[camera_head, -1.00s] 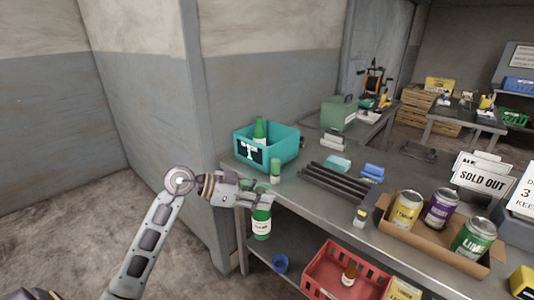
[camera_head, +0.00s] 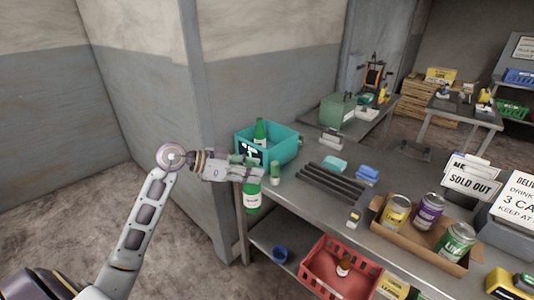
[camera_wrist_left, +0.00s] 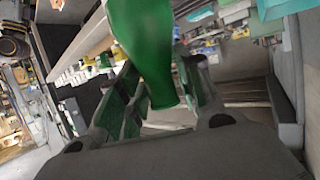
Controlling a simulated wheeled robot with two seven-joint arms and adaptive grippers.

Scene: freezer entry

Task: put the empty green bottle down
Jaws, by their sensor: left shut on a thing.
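The green bottle with a white label (camera_head: 252,199) hangs upright in my left gripper (camera_head: 250,174), just off the left front end of the grey metal table (camera_head: 300,204). The fingers are shut around its upper part. In the left wrist view the green bottle (camera_wrist_left: 145,45) sits between the green-padded fingers (camera_wrist_left: 155,95). A teal crate (camera_head: 283,148) on the table's left end, behind the gripper, holds another green bottle (camera_head: 260,132). A small green-and-white bottle (camera_head: 275,173) stands on the table in front of the crate. My right gripper is not in view.
Dark bars (camera_head: 330,188) lie on the table right of the small bottle. A cardboard tray (camera_head: 425,250) holds several cans. On the lower shelf are a red crate (camera_head: 313,255) and a blue cup (camera_head: 280,254). Little free top lies near the crate.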

